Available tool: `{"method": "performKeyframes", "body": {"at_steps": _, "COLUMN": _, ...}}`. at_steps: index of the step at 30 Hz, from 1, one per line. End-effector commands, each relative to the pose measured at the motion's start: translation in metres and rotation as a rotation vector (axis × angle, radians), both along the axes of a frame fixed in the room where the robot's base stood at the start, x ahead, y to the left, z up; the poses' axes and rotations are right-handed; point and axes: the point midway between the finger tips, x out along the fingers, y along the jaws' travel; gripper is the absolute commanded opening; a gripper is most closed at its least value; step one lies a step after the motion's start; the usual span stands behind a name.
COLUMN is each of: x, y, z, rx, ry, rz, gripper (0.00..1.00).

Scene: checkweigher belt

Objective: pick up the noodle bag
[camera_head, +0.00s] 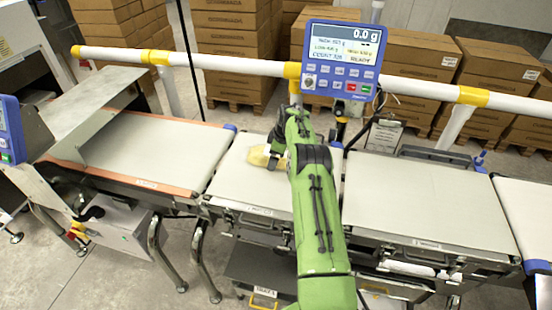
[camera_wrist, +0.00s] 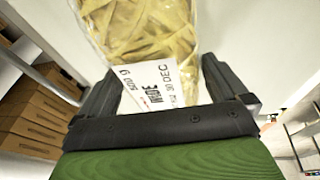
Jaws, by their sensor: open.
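The noodle bag (camera_wrist: 140,35) is a clear bag of yellow flat noodles with a white label reading "500 g" and "WIDE". In the head view the noodle bag (camera_head: 260,156) lies on the white middle belt, partly hidden behind my arm. My gripper (camera_wrist: 165,90) is open, with one finger on each side of the bag's labelled end. I cannot tell whether the fingers touch the bag. In the head view my gripper (camera_head: 277,148) is low over the belt at the bag's right side.
The middle belt (camera_head: 235,185) lies between a left belt (camera_head: 150,145) and a right belt (camera_head: 420,195). A blue display (camera_head: 342,60) reading 0.0 g stands behind, by a white and yellow rail (camera_head: 220,62). Cardboard boxes (camera_head: 235,40) are stacked beyond it.

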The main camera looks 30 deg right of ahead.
Motion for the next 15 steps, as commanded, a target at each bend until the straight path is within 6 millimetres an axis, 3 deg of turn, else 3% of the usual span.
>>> {"method": "performKeyframes", "body": {"at_steps": 5, "x": 0.0002, "y": -0.0001, "z": 0.0010, "rx": -0.001, "ry": -0.001, "rz": 0.000, "gripper": 0.97}}
{"method": "performKeyframes", "body": {"at_steps": 15, "x": 0.0001, "y": 0.0000, "z": 0.0011, "rx": -0.001, "ry": -0.001, "rz": 0.000, "gripper": 0.45}}
